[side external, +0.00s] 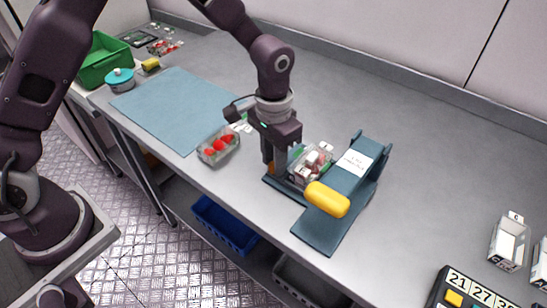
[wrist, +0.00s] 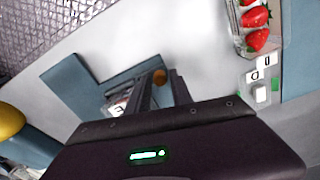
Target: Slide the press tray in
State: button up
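The press (side external: 357,183) is a blue-grey stand with a white label and a thick yellow handle (side external: 327,199). Its blue-grey tray (side external: 286,191) sticks out at the left side, with a clear punnet (side external: 313,167) of red and pale contents beside the press. My gripper (side external: 275,172) points down at the tray's outer left end. In the wrist view its two fingers (wrist: 160,92) stand close together, with a small orange-brown piece (wrist: 159,76) showing between or behind them. Whether they touch or hold it is hidden.
A clear punnet of strawberries (side external: 218,147) stands left of my gripper, at the blue mat's (side external: 180,105) edge. A green bin (side external: 103,60) and teal pot (side external: 120,79) are far left. White cartons (side external: 508,242) and a numbered board (side external: 470,292) are at right. The bench behind the press is clear.

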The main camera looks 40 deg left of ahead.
grip_shut()
dwell(1.4)
